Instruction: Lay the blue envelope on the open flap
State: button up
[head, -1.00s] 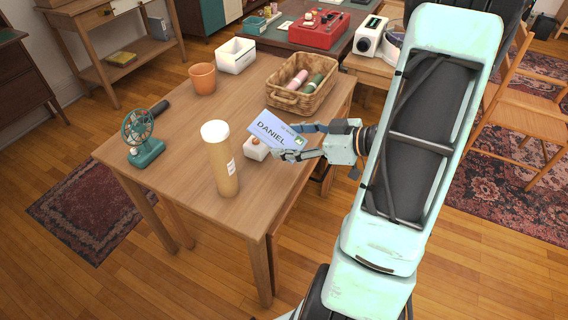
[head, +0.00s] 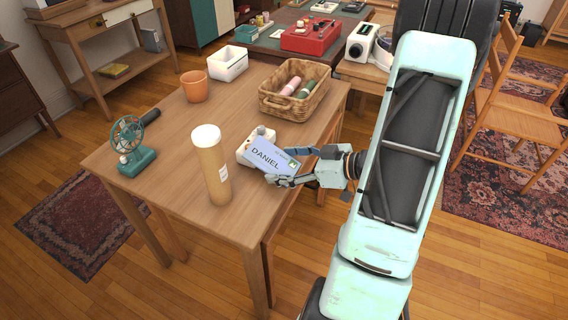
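A pale blue envelope (head: 266,155) marked "DANIEL", with a stamp in one corner, is held over the right part of the wooden table (head: 180,140). My gripper (head: 281,166) reaches in from the right, with its fingers on either side of the envelope's right end, shut on it. The envelope hides part of a small white device (head: 244,149) with knobs on the table. I cannot tell whether it touches this device. I cannot make out an open flap for certain in this view.
A wicker basket (head: 270,103), a terracotta pot (head: 194,86), a white bin (head: 228,63) and a green fan (head: 133,157) are also on this table. A red machine (head: 309,34) stands beyond.

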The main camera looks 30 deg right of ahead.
jog(key=shift+o, duration=0.9)
